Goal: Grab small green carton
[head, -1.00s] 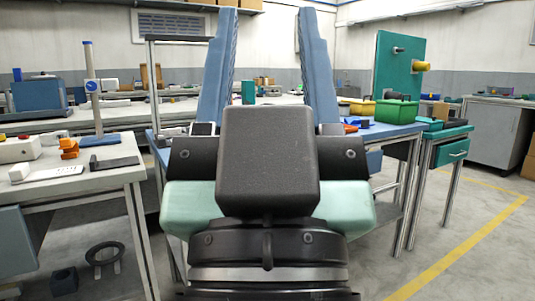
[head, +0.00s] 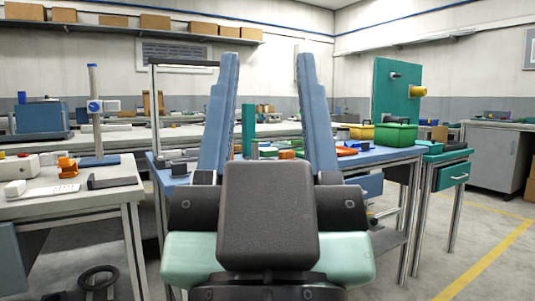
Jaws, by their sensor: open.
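My gripper (head: 267,58) is in the middle of the head view, its two long blue fingers spread wide and nothing between them. A small upright green block (head: 249,130), which looks like the green carton, shows in the gap, closer to the left finger. It appears to stand on the blue table (head: 380,155), beyond my gripper and apart from it. Its base is partly hidden by smaller things. A low green item (head: 268,152) and an orange one (head: 287,154) lie to its right.
A teal panel (head: 392,95) rises behind. A white table (head: 75,185) with small parts is at the left. Open floor with a yellow line is at the right.

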